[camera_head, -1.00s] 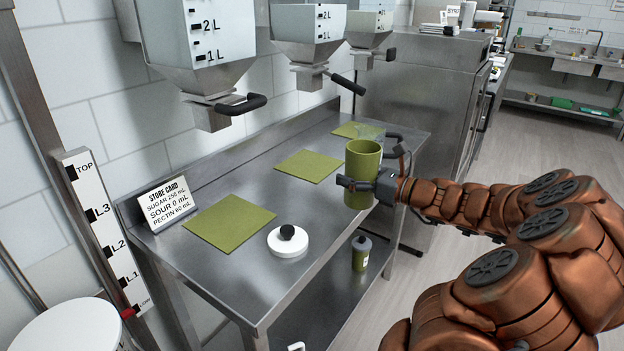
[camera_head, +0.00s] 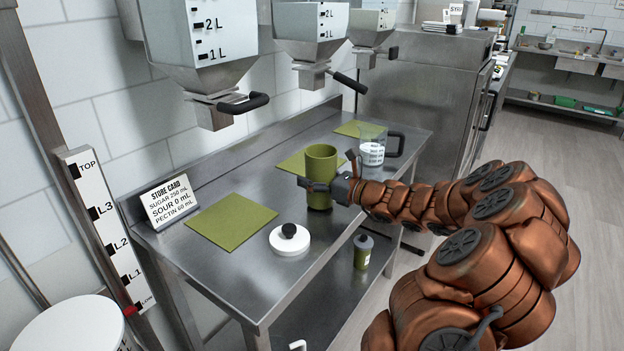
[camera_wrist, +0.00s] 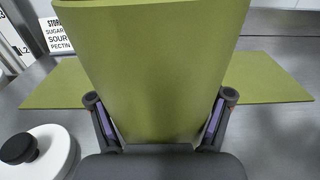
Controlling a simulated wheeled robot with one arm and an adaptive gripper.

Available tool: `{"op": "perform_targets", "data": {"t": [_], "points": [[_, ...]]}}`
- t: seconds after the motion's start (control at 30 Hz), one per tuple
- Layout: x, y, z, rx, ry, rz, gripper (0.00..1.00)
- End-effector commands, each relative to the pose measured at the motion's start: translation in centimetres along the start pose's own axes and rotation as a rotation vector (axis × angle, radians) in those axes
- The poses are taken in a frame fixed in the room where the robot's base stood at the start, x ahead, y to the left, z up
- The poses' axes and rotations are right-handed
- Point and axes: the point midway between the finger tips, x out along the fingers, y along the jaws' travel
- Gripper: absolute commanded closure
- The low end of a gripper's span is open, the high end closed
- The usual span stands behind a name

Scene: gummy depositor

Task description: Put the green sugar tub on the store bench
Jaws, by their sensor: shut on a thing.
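The green sugar tub (camera_head: 321,166) is an olive-green open cylinder, held upright at the front of the steel store bench (camera_head: 262,256). My gripper (camera_head: 318,187) is shut on its lower part, with one finger on each side. In the wrist view the tub (camera_wrist: 150,70) fills the middle between my fingers. I cannot tell whether its base touches the bench top.
Olive mats (camera_head: 232,222) lie along the bench. A white lid with a black knob (camera_head: 289,239) sits at the front left, and a clear measuring jug (camera_head: 372,146) stands right of the tub. The store card (camera_head: 169,202) and hoppers (camera_head: 311,40) are at the back.

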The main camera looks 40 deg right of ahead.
Motion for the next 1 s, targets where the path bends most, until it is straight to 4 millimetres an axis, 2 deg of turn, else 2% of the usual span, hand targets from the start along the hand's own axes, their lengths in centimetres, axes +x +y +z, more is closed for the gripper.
{"op": "perform_targets", "data": {"t": [0.1,0.53,0.57,0.77,1.0], "points": [[0.01,0.01,-0.74,0.001,-0.002,0.0,0.91],[0.01,0.03,-1.15,-0.001,-0.002,0.0,0.91],[0.01,0.04,-1.11,-0.002,-0.001,0.001,0.21],[0.01,0.04,-1.1,-0.001,-0.001,0.001,0.0],[0.01,0.04,-1.11,-0.001,-0.001,0.0,0.0]]}}
